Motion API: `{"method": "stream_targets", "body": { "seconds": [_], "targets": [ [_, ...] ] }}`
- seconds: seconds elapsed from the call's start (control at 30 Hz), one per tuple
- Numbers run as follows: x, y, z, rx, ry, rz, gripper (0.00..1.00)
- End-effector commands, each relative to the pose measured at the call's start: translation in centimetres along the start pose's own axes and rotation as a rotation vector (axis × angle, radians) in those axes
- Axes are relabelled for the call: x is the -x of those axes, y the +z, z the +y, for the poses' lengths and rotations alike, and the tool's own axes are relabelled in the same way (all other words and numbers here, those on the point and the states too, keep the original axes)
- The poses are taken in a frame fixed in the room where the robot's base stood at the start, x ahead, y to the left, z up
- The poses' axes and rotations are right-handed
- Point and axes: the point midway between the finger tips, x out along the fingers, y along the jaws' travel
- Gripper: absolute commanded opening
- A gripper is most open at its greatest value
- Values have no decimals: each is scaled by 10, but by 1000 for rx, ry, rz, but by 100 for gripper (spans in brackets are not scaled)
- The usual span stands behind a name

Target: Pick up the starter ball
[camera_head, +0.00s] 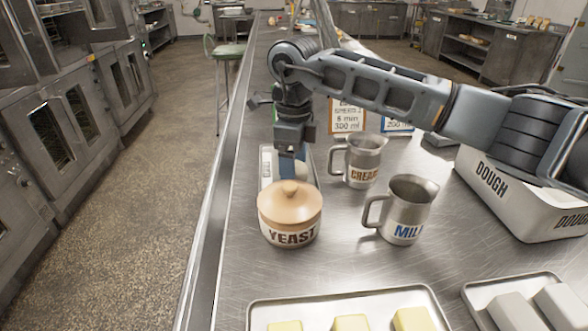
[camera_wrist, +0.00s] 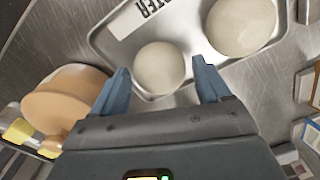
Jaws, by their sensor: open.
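The starter tray (camera_wrist: 185,85) carries a white label ending in "TER" and two pale, round dough balls. The smaller starter ball (camera_wrist: 160,68) appears between the two blue fingers of my gripper (camera_wrist: 161,70) in the wrist view. The fingers are apart, and I cannot tell how far above the ball they are. The larger ball (camera_wrist: 240,25) lies beside it, to the upper right. In the head view my gripper (camera_head: 288,150) points down over the tray (camera_head: 265,178), just behind the yeast jar.
The yeast jar (camera_head: 290,218) with its wooden lid stands close to the gripper, also left in the wrist view (camera_wrist: 70,95). Cream (camera_head: 361,162) and milk (camera_head: 405,212) jugs stand to the right, with a dough bin (camera_head: 515,205) beyond. A butter tray (camera_head: 380,300) lies in front.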

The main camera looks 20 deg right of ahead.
Motion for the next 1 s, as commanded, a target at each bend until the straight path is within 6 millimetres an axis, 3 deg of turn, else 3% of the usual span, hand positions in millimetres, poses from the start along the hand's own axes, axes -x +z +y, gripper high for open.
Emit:
{"method": "stream_targets", "body": {
  "seconds": [0.13, 0.37, 0.83, 1.0],
  "targets": [
    [-10, 0, 0, 1, -1, 0, 76],
    [-11, 0, 0, 1, -1, 1, 75],
    [-11, 0, 0, 0, -1, 1, 31],
    [-11, 0, 0, 0, -1, 0, 31]
  ]
}}
